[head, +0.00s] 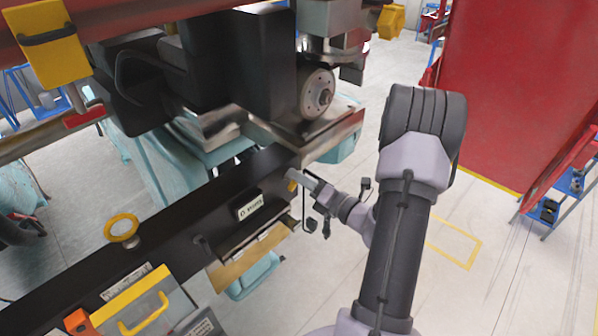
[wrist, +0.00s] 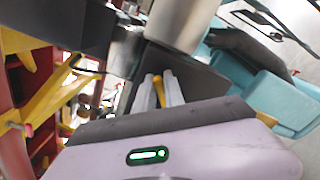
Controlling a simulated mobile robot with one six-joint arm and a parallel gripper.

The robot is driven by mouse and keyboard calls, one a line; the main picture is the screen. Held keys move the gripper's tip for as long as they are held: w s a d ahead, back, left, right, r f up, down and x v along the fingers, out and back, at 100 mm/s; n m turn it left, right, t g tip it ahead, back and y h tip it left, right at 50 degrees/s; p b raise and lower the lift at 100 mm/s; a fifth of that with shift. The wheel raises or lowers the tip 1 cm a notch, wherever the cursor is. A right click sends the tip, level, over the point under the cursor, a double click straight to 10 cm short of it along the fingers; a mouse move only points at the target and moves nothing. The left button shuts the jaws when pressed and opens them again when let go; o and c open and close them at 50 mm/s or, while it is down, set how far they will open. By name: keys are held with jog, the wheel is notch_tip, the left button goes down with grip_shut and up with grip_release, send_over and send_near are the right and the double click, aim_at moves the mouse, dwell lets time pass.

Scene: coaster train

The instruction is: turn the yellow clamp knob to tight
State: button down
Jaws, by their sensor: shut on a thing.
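The yellow clamp knob (head: 292,186) shows as a small yellow patch at the right end of the long black beam (head: 80,290) in the head view. My gripper (head: 297,178) reaches it from the right, and its tips partly hide the knob. In the wrist view the knob (wrist: 158,91) is a narrow yellow piece between the two pale fingers of my gripper (wrist: 160,92), which are shut on it. I cannot tell from the picture how far the knob is turned.
A yellow ring (head: 122,228) and a yellow-handled case (head: 145,305) are at the lower left. A wheel (head: 317,94) and dark machinery hang just above my gripper. A red wall (head: 510,90) stands at the right. Pale floor (head: 490,260) is open at the lower right.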

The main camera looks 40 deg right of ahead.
jog(key=m+p, duration=0.2)
jog(key=m, duration=0.1)
jog(key=shift+d+m, duration=0.1)
jog(key=shift+m, duration=0.2)
jog(key=shift+f+m+p, duration=0.15)
jog(key=shift+m+p, duration=0.35)
jog(key=shift+m, duration=0.4)
jog(key=shift+f+m+p, duration=0.15)
jog(key=shift+m+p, duration=0.35)
jog(key=shift+m, duration=0.4)
jog(key=c, duration=1.6)
grip_release()
jog(key=shift+o, duration=0.6)
jog(key=shift+w+f, duration=0.1)
jog(key=shift+w, duration=0.1)
jog(key=s+d+b, duration=0.1)
jog(key=s+b, duration=0.2)
jog(key=s, duration=1.4)
jog(key=shift+s+d+b, duration=0.15)
jog(key=shift+s+b, duration=0.05)
jog(key=shift+b, duration=0.2)
